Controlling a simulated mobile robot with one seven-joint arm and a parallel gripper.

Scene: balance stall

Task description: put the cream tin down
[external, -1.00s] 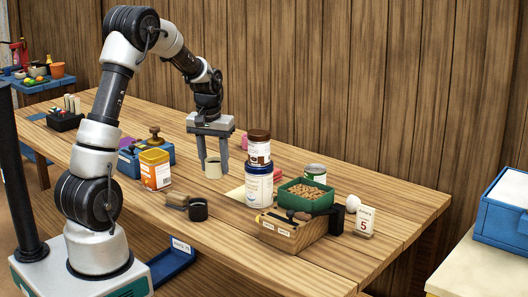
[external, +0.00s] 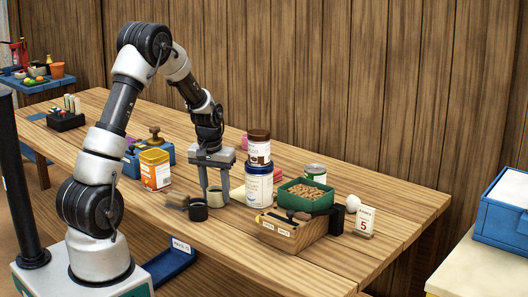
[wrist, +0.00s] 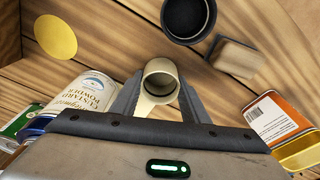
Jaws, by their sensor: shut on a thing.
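The cream tin (external: 212,197) is a small pale cylinder with an open top, and it also shows in the wrist view (wrist: 151,93). My gripper (external: 214,190) is shut on it from both sides, with one finger on each side, also clear in the wrist view (wrist: 158,98). The tin is upright and low over the table, just behind the black cup (external: 198,212). I cannot tell whether its base touches the wood.
A blue-and-white custard powder tin (external: 259,186) with a brown-lidded jar (external: 258,150) on top stands close to the right. A wooden tray (external: 290,232) and green box (external: 305,186) lie further right. An orange-and-white tin (external: 155,173) stands left. A yellow disc (wrist: 55,37) lies on the table.

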